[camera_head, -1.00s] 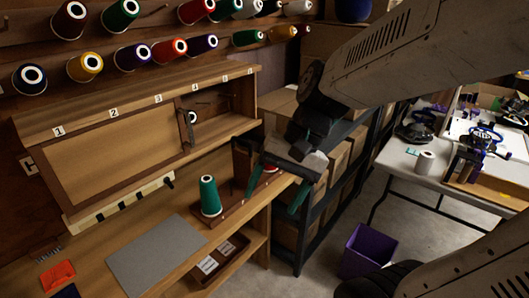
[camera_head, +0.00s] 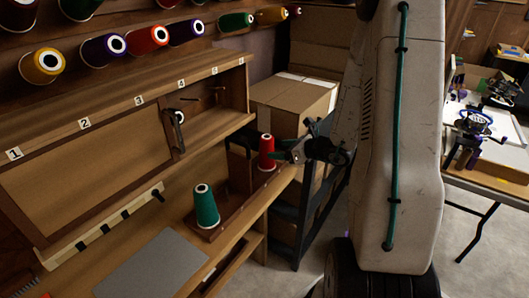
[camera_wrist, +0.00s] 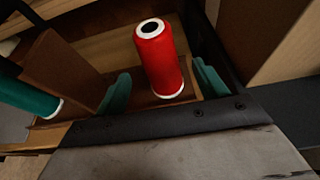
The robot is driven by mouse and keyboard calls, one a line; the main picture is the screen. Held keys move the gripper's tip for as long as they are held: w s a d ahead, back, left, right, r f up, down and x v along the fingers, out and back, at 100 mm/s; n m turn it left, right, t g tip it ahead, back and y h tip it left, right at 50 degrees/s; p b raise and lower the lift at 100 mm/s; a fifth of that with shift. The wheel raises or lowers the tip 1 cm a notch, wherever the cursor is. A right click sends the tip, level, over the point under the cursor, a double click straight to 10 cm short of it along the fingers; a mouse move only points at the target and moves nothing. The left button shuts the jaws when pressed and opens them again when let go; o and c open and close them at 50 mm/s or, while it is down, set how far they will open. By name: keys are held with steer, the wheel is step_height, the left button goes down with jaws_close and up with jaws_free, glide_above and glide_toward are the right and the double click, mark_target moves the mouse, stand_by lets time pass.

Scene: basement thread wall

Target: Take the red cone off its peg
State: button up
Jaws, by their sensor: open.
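The red cone (camera_head: 266,152) stands upright at the far right end of a low wooden holder (camera_head: 233,205) on the bench. Any peg under it is hidden. My gripper (camera_head: 284,156) is just to the right of the cone, reaching toward it, with its jaws open. In the wrist view the red cone (camera_wrist: 160,62) shows its white top with a dark hole. The two green fingertips of my gripper (camera_wrist: 164,84) lie on either side of the cone's lower part, with gaps visible. I cannot tell how far they reach around it.
A green cone (camera_head: 205,206) stands on the same holder, nearer. A dark wooden upright (camera_wrist: 58,72) rises left of the red cone. Cones hang on the wall, including another red one (camera_head: 147,39). Cardboard boxes (camera_head: 293,103) are behind. A grey mat (camera_head: 150,268) lies on the bench.

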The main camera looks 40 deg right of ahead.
mark_target(267, 149)
steer(key=x, duration=0.6)
steer(key=shift+w+a+f, duration=0.15)
steer(key=shift+w, duration=0.2)
steer(key=c, duration=1.1)
